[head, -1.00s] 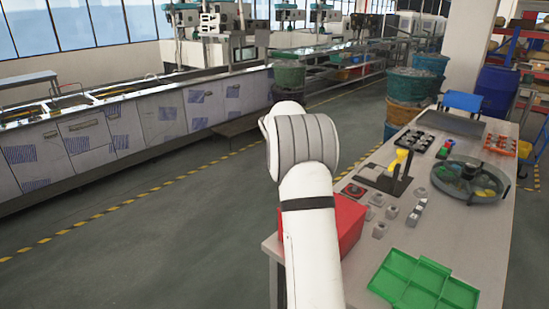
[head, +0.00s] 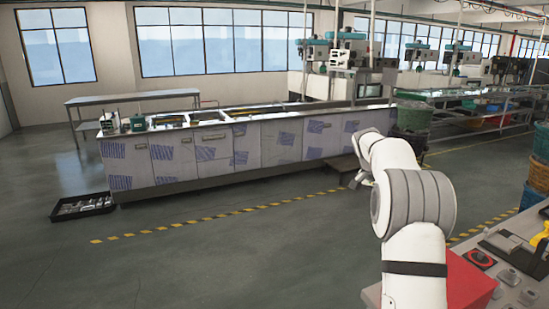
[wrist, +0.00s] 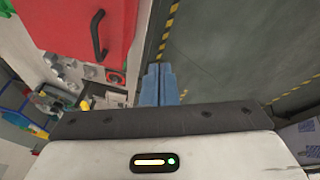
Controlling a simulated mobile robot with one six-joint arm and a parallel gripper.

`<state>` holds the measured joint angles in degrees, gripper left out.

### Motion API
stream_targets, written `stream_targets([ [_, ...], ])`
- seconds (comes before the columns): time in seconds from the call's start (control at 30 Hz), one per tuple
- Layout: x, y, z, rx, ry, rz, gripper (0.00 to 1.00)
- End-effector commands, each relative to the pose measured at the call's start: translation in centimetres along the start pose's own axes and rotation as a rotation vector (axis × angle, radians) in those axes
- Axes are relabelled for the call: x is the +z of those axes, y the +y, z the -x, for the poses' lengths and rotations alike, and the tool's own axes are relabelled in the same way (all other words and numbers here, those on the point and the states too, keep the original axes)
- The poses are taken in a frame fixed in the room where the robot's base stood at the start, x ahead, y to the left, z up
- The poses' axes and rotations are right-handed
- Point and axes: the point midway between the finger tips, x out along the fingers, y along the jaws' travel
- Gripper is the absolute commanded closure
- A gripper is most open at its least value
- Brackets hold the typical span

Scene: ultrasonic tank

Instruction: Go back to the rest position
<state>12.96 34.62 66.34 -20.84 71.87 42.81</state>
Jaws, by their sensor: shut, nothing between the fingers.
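My gripper (wrist: 159,84) shows in the wrist view as two blue-grey fingers pressed together, with nothing between them. It hangs over the grey floor beside the worktable. In the head view my white arm is bent and raised at the right, and its links hide the gripper's fingers there.
The long ultrasonic tank bench (head: 225,154) stands across the aisle, with a black tray (head: 83,208) on the floor at its left end. The worktable (head: 505,297) with a red box (head: 469,281) is close at right. The floor (head: 220,265) between is clear.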

Motion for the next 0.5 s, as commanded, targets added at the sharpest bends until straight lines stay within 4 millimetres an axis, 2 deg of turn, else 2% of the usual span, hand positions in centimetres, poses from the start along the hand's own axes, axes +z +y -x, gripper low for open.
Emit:
stream_targets([
  [0.03,1.4,0.5,1.8,-0.022,0.002,0.035,1.00],
  [0.2,7.3,2.2,6.3,-0.100,-0.004,0.185,1.00],
  [0.3,11.1,3.7,8.4,-0.146,-0.003,0.272,1.00],
  [0.5,19.3,7.1,11.0,-0.235,0.004,0.440,1.00],
])
